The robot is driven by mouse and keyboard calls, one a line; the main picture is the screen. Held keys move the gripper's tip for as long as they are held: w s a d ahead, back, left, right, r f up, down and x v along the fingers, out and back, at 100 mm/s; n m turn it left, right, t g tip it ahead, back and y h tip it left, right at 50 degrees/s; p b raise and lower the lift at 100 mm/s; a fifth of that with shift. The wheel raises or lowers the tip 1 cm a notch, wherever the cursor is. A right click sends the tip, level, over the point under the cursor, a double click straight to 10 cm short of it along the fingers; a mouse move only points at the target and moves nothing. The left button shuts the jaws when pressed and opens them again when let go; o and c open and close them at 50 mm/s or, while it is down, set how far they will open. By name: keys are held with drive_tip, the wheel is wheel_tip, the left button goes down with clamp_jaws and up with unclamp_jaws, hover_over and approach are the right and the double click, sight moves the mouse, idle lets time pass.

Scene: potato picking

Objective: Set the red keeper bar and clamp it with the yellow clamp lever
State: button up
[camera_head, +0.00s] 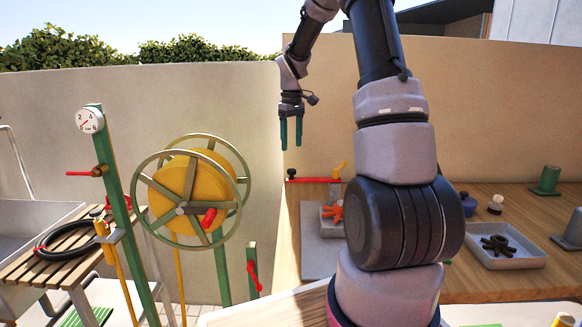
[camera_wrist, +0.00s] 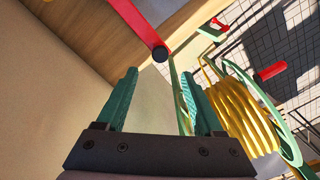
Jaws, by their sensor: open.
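The red keeper bar (camera_head: 314,180) lies level along the back left of the wooden bench, with a black knob (camera_head: 292,174) at its left end. In the wrist view the red bar (camera_wrist: 136,22) slants across the top, its black-knobbed end (camera_wrist: 160,54) pointing between my fingers. The yellow clamp lever (camera_head: 341,167) stands tilted up at the bar's right end; whether it presses on the bar is unclear. The lever is not seen in the wrist view. My gripper (camera_head: 291,146) hangs open and empty above the knobbed end, green fingers down; they also show in the wrist view (camera_wrist: 160,88).
Another tray (camera_head: 506,262) holds a dark handwheel. The hose reel (camera_head: 187,190) stands left. A wall is close behind my gripper.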

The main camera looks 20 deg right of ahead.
sight(292, 170)
wheel_tip(292, 170, down, 9)
drive_tip(key=shift+f, duration=0.1)
idle(0.3)
clamp_jaws()
idle(1.3)
